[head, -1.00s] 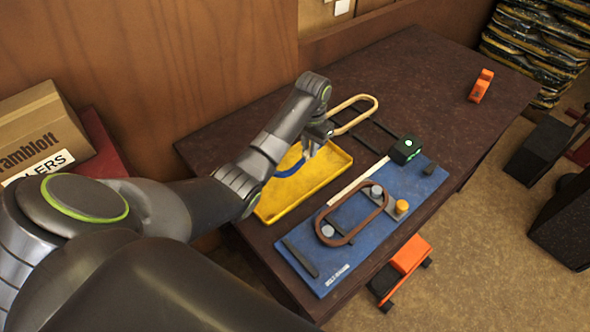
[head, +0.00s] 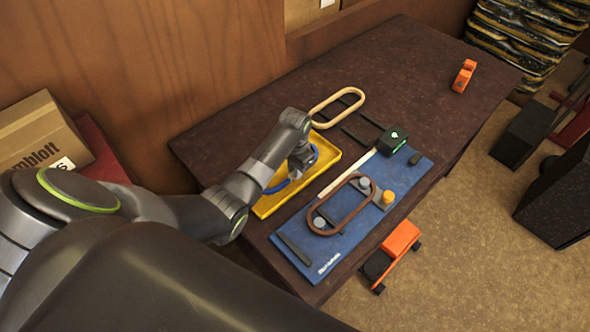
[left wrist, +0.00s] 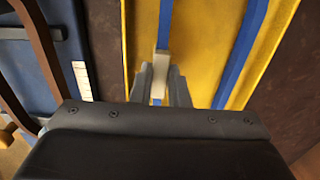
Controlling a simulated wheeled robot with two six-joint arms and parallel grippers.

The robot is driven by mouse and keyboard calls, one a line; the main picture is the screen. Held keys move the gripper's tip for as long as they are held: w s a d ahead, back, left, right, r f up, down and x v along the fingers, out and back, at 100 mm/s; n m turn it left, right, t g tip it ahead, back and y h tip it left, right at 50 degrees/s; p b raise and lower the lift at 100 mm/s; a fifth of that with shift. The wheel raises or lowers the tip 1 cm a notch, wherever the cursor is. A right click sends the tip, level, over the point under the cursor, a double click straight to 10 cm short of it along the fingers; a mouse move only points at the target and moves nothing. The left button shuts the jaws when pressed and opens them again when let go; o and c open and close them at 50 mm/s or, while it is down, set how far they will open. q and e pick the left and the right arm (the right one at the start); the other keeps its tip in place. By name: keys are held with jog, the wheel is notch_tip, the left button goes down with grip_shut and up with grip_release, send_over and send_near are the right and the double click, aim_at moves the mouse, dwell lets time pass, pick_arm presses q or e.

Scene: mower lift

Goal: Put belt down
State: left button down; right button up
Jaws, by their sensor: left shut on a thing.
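My left gripper (head: 298,172) points down over the yellow tray (head: 267,207) and is shut on the blue belt (head: 276,188). The belt shows on both sides of the fingers in the head view. In the left wrist view one blue strand (left wrist: 165,22) runs into the fingertips (left wrist: 160,82), where a pale piece shows between them. The other strand (left wrist: 241,52) passes to the right, over the yellow tray floor. I cannot tell whether the belt touches the tray. My right gripper is not in view.
A brown belt (head: 344,223) lies around pulleys on the blue mat (head: 405,176), right of the tray. A tan belt (head: 322,105) lies behind. A dark box with a green light (head: 392,139) stands at the mat's far end. An orange tool (head: 464,76) lies far right.

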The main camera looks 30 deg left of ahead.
pick_arm(q)
jog(key=shift+f, duration=0.65)
jog(key=shift+f, duration=0.1)
jog(key=c, duration=1.4)
grip_release()
jog(key=shift+r, duration=0.6)
notch_tip(320, 180, up, 11)
jog(key=shift+r+b, duration=0.1)
jog(key=shift+b, duration=0.45)
